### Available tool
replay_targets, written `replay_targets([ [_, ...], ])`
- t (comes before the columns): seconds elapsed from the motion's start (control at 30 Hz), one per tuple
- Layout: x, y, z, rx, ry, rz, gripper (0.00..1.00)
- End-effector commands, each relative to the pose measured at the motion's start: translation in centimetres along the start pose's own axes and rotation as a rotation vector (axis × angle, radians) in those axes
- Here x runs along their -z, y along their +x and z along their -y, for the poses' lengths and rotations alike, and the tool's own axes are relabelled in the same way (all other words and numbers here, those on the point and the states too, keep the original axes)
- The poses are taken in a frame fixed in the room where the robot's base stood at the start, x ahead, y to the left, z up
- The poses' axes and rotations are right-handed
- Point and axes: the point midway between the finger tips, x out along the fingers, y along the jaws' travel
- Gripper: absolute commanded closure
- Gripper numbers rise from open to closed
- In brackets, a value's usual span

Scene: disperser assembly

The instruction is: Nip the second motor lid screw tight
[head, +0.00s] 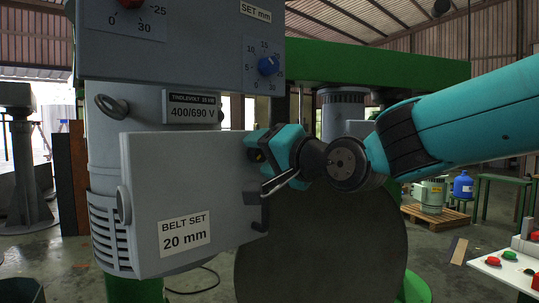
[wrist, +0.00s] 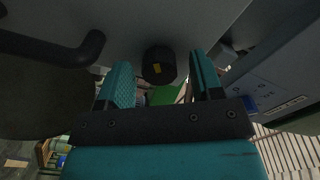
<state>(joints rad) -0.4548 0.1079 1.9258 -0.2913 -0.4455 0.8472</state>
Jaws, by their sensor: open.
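The motor lid (head: 190,185) is a grey box with a "BELT SET 20 mm" label, closed against the front of the motor (head: 180,105). A black round screw head with a yellow mark (wrist: 158,65) stands on a grey face in the wrist view. My gripper (wrist: 162,75) is open, with one teal-padded finger on each side of that head and gaps showing between. In the head view my gripper (head: 262,145) is at the lid's upper right edge, where it hides most of the screw. Whether this is the second screw cannot be told.
A black bent handle (head: 258,212) sticks out at the lid's lower right; it also shows in the wrist view (wrist: 70,50). A large dark disc (head: 320,245) stands below my arm. A control panel with dials (head: 185,40) is above.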

Motion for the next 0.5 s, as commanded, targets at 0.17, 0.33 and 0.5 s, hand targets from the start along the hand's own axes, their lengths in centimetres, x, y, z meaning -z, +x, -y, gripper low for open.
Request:
replay_targets([
  [0.17, 0.0, -1.4, -0.1, 0.001, -0.001, -0.003, 0.4],
  [0.33, 0.0, -5.2, -0.2, 0.001, -0.001, -0.006, 0.4],
  [0.5, -0.1, -9.7, -0.3, 0.0, -0.001, -0.006, 0.4],
])
